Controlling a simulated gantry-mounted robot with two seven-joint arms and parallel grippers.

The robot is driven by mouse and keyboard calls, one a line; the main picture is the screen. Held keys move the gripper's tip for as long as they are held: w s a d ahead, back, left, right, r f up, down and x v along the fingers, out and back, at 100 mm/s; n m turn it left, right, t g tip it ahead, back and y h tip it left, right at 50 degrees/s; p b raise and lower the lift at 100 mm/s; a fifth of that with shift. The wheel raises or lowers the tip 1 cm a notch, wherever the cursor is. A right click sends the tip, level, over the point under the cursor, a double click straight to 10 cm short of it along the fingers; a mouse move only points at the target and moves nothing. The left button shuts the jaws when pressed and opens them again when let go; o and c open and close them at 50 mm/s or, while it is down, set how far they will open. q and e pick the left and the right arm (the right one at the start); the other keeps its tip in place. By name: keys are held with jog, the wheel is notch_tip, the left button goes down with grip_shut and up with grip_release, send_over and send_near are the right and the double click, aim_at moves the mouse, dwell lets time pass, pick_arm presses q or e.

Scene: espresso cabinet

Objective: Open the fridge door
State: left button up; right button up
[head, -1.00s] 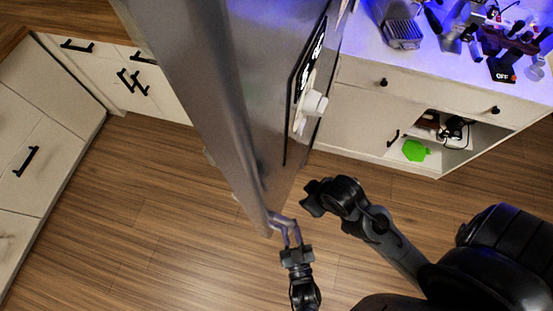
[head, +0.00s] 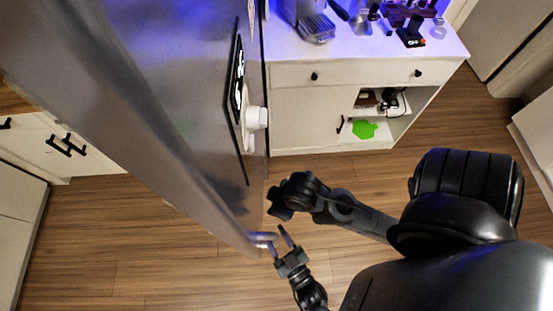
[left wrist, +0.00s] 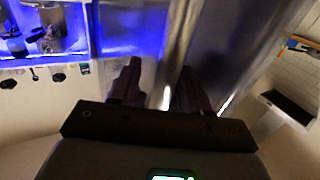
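The fridge door (head: 190,55) is a tall grey metal panel with a dark display and a white knob (head: 255,118) on its face. Its broad near edge runs from upper left down to the middle of the head view. My left gripper (head: 273,240) is at the lower tip of this edge, fingers apart, one finger overlapping it. In the left wrist view the two fingers (left wrist: 158,88) are spread, with a bright metal strip between and beyond them. I cannot tell whether they touch the door, or how far it stands open. My right gripper is not in view.
A white cabinet (head: 300,120) with an espresso machine (head: 308,20) and tools on top stands behind the door. Its open shelf holds a green item (head: 364,129). More white cabinets (head: 30,150) are at left. Wood floor (head: 160,270) is clear around the gripper.

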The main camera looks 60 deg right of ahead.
pick_arm(q)
jog(key=shift+s+a, duration=0.2)
jog(key=shift+a, duration=0.05)
jog(key=v, duration=1)
jog(key=shift+s, duration=0.3)
jog(key=shift+a, duration=0.1)
